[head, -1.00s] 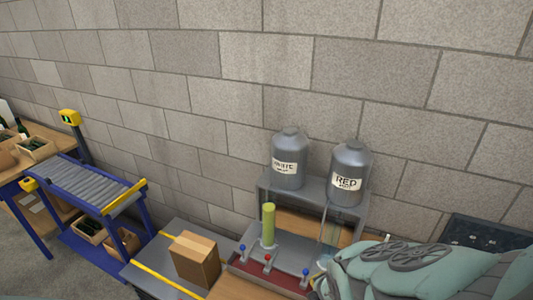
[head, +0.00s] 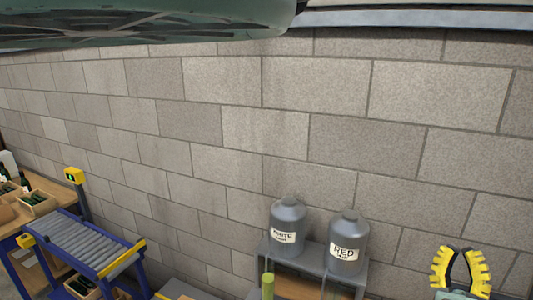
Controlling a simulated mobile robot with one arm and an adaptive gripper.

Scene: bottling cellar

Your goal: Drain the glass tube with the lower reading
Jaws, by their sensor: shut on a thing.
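The top of a yellow-green filled glass tube (head: 268,286) shows at the bottom edge, in front of the tank stand. Its lower part and any reading are cut off. The second, clear tube is barely visible below the right tank, and I cannot read its level. The valve levers are out of frame. My gripper (head: 460,258), with yellow toothed fingers, is at the lower right, to the right of the tanks and against the wall in the picture. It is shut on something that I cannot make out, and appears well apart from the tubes.
Two grey tanks, one with a partly legible label (head: 287,227) and one labelled RED (head: 347,242), stand on a grey stand (head: 312,267). A blue roller conveyor (head: 85,245) and a wooden table with bottle crates (head: 38,204) are at left. A block wall is behind.

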